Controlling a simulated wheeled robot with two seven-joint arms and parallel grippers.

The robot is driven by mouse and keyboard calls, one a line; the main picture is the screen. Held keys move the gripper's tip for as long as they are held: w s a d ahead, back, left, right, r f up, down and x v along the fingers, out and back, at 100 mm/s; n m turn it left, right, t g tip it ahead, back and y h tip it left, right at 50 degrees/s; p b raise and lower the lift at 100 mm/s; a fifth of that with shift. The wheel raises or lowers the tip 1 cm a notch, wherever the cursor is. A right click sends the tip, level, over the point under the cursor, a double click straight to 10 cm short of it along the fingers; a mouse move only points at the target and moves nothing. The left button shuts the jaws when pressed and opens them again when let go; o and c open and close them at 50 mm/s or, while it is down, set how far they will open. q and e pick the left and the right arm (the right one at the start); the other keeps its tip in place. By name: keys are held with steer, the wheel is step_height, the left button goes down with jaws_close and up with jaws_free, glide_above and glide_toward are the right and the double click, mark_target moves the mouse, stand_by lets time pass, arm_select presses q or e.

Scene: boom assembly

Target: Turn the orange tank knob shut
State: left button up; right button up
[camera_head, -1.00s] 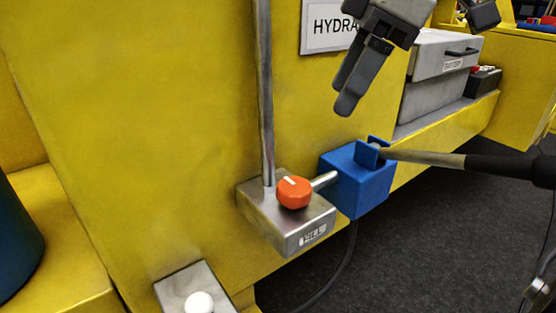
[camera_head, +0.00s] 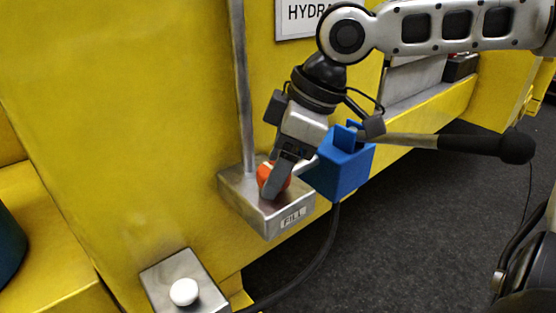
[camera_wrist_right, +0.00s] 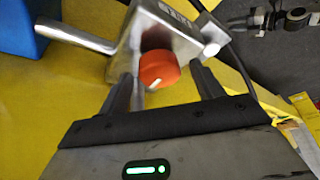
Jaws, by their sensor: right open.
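The orange tank knob (camera_head: 264,174) sits on top of the grey metal block labelled FILL (camera_head: 290,224). In the head view my right gripper (camera_head: 272,187) partly covers the knob, coming down from above. The knob shows more clearly in the right wrist view (camera_wrist_right: 158,68), with a short white mark on its face. There my right gripper (camera_wrist_right: 163,82) is open, one finger on each side of the knob. Gaps seem to show between the fingers and the knob, so contact is not clear. My left gripper is not in view.
A blue box (camera_head: 342,172) with a black-gripped lever (camera_head: 440,143) stands right beside the block. A metal pipe (camera_head: 241,90) rises from the block along the yellow wall. A white button (camera_head: 184,291) on a plate is at lower left. A dark hose (camera_head: 325,262) hangs below.

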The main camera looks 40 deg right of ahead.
steer(key=c, duration=1)
